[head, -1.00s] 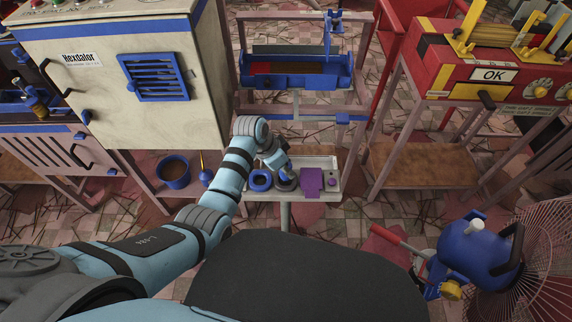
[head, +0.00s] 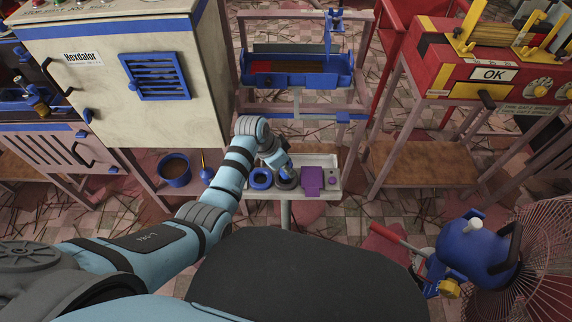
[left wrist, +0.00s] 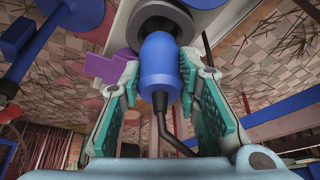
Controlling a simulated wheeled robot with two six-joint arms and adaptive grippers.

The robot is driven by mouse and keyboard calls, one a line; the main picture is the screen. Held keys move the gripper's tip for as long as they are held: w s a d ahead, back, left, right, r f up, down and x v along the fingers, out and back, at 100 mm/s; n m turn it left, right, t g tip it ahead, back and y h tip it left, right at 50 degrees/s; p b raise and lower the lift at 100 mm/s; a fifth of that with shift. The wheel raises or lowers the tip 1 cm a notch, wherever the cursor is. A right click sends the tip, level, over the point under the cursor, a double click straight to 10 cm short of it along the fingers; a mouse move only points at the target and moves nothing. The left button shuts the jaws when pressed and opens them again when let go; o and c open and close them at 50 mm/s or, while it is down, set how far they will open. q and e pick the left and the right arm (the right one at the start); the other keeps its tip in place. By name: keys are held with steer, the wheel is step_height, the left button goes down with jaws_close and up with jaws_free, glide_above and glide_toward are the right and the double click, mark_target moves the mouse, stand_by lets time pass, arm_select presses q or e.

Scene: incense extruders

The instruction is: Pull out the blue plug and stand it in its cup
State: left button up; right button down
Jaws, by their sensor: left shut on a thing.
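My left gripper (head: 288,172) reaches down over the pale tray on the small stand. In the left wrist view its two teal-padded fingers (left wrist: 158,100) are shut around the blue plug (left wrist: 160,65), a rounded blue body with a narrower neck and a dark cable. The plug's far end is at a grey round cup (left wrist: 157,20); I cannot tell whether it is inside or just over it. In the head view this grey cup (head: 286,183) sits between a blue ring-shaped cup (head: 261,179) and a purple block (head: 312,180). My right gripper is not in view.
The tray (head: 325,163) also holds a small purple round piece (head: 332,182). A blue bucket (head: 173,172) stands left on a shelf. A blue trough machine (head: 297,72) stands behind; a red machine (head: 490,65) is at right.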

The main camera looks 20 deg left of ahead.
arm_select(q)
steer(key=shift+f, duration=0.3)
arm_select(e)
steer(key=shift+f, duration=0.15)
arm_select(q)
steer(key=shift+f, duration=0.15)
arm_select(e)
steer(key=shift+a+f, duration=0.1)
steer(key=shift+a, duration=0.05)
arm_select(q)
steer(key=shift+f+b, duration=0.25)
steer(key=shift+b, duration=0.1)
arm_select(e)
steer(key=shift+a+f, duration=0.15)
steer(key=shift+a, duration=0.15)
arm_select(q)
steer(key=shift+f+b, duration=0.35)
steer(key=shift+f, duration=0.25)
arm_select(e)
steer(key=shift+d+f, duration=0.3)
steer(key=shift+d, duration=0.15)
arm_select(q)
steer(key=o, duration=1.2)
steer(key=shift+o, duration=0.2)
